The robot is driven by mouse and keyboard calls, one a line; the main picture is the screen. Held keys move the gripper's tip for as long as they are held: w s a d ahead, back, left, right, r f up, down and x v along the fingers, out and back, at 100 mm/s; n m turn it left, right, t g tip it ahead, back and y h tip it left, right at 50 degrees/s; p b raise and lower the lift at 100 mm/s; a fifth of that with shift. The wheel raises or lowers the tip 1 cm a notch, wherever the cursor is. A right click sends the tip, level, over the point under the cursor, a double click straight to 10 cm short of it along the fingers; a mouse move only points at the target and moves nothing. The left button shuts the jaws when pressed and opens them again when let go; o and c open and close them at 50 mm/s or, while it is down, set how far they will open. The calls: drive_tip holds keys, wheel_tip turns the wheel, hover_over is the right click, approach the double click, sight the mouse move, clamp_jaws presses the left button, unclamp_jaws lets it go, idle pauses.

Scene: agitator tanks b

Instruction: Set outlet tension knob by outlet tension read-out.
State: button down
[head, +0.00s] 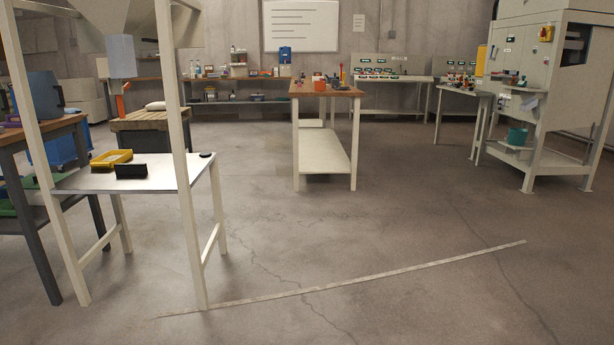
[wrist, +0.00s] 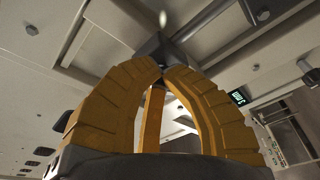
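In the wrist view my gripper (wrist: 162,66) shows large, with ribbed yellow fingers curved inward and tips almost meeting. A dark grey angular part (wrist: 155,46) shows just beyond the tips, partly hidden by them. It may be a knob, but I cannot tell whether the fingertips touch it or pinch it. A small dark read-out (wrist: 238,96) with green digits is on the pale surface to the right; its digits are too small to read. I cannot tell whether it is the outlet tension read-out. My gripper is not in the head view.
In the head view a pale machine cabinet (head: 521,75) stands at the right. A wood-topped bench (head: 327,90) stands mid-room. A white-topped table (head: 170,181) with a yellow tray (head: 111,159) is at the left. The grey floor in front is clear apart from a pale strip (head: 370,277).

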drive_tip(key=shift+s+d+r, duration=0.1)
drive_tip(key=shift+s+r, duration=0.1)
drive_tip(key=shift+r, duration=0.25)
drive_tip(key=shift+s+d+r, duration=0.1)
drive_tip(key=shift+s+r, duration=0.1)
drive_tip(key=shift+r, duration=0.2)
drive_tip(key=shift+s+f, duration=0.1)
drive_tip(key=shift+s, duration=0.15)
drive_tip(key=shift+a+f, duration=0.1)
drive_tip(key=shift+f, duration=0.2)
